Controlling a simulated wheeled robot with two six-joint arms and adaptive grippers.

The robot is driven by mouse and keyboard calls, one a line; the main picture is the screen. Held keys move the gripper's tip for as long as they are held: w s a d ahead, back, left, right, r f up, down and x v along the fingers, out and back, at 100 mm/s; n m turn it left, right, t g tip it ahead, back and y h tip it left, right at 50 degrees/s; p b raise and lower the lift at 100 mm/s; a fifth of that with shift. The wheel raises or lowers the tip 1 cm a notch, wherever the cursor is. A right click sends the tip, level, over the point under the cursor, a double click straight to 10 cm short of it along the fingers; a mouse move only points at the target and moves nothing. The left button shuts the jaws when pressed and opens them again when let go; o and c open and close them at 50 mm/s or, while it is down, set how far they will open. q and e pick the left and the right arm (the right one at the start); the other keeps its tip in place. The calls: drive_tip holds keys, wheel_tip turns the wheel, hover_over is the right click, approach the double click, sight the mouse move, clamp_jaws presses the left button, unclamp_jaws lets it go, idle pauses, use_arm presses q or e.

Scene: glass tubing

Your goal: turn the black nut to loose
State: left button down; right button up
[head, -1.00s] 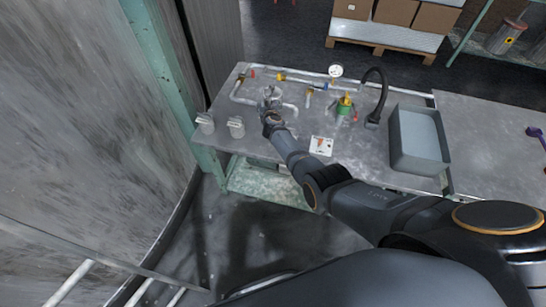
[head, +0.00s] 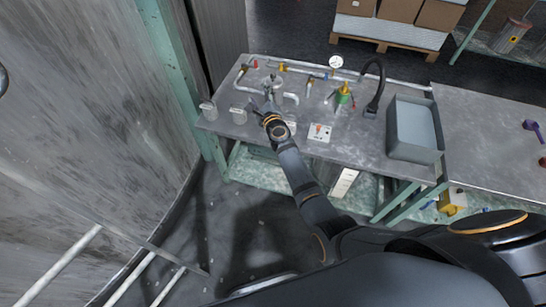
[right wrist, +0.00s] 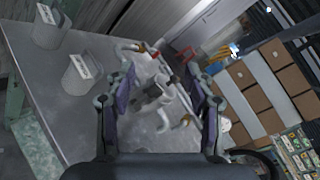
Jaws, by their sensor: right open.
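My right gripper (head: 270,99) is over the left part of the grey workbench, at the tubing assembly. In the right wrist view my right gripper (right wrist: 163,88) has its two fingers spread wide. A grey fitting with dark parts (right wrist: 152,97) shows between and beyond the fingers, with no clear contact. I cannot tell for certain which dark part is the black nut. In the head view the top of this fitting (head: 273,80) shows just past the gripper, which hides its lower part. My left gripper is not in view.
A green-and-yellow valve (head: 343,95), a black curved hose (head: 381,82), a gauge (head: 336,62) and a white card (head: 320,132) are to the right. A grey bin (head: 415,153) stands further right. Bench beyond it is mostly clear.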

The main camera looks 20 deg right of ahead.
drive_tip(key=s+f+n+g+y, duration=0.2)
drive_tip(key=s+f+n+g, duration=0.1)
drive_tip(key=s+n, duration=0.7)
drive_tip(key=s+a+f+n+g+y, duration=0.1)
drive_tip(key=s+f+n+g, duration=0.3)
drive_tip(key=s+n, duration=0.6)
drive_tip(key=shift+s+a+f+g+y, duration=0.3)
drive_tip(key=shift+s+f+y, duration=0.15)
drive_tip(key=shift+f+y, duration=0.2)
